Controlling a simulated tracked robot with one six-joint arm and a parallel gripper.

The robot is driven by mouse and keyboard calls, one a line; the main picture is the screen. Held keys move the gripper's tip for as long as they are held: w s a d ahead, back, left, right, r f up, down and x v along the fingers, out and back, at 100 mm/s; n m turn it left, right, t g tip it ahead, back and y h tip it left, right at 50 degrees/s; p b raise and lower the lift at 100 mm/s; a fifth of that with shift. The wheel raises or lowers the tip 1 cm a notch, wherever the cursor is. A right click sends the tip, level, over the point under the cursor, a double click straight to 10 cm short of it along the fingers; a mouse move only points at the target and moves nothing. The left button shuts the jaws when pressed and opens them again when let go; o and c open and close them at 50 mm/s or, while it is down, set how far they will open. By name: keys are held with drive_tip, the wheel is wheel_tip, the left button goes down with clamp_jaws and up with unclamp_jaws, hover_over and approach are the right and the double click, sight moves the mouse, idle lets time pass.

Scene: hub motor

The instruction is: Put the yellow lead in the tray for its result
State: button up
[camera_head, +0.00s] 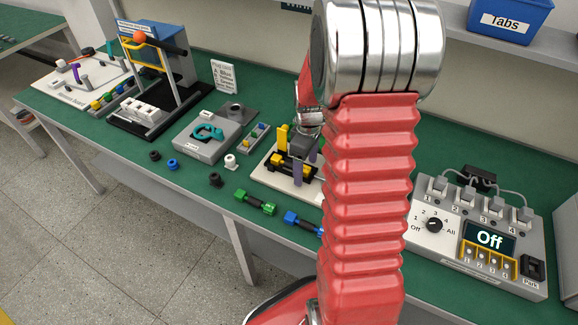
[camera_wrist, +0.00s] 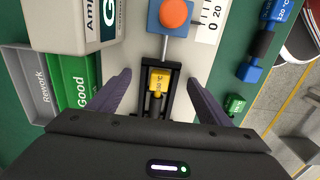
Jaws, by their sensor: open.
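The yellow lead (camera_wrist: 158,82), a yellow block with a black part and partly readable °C lettering, lies in a black slotted holder (camera_wrist: 173,104) in the wrist view. My open gripper (camera_wrist: 158,78) is above it, one finger on each side, apart from the holder. In the head view my gripper (camera_head: 304,170) is over the white fixture board (camera_head: 258,176), partly hidden by my arm. The green tray marked Good (camera_wrist: 82,92) and the grey tray marked Rework (camera_wrist: 36,88) are at the left of the wrist view. A white box (camera_wrist: 97,22) with a cut-off green display stands beyond them.
A blue block with an orange knob (camera_wrist: 174,13) and a rod is beyond the holder. A green lead (camera_head: 256,202) and a blue lead (camera_head: 302,222) lie near the table's front edge. A control box (camera_head: 480,235) reading Off stands at the right.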

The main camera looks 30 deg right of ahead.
drive_tip(key=shift+f, duration=0.3)
idle(0.5)
idle(0.5)
drive_tip(key=c, duration=1.5)
drive_tip(key=shift+a, duration=0.1)
drive_tip(key=shift+r, duration=0.2)
drive_tip(key=shift+w+r, duration=0.15)
drive_tip(key=shift+r, duration=0.75)
clamp_jaws()
drive_tip(key=shift+r, duration=0.15)
drive_tip(key=shift+r, duration=0.85)
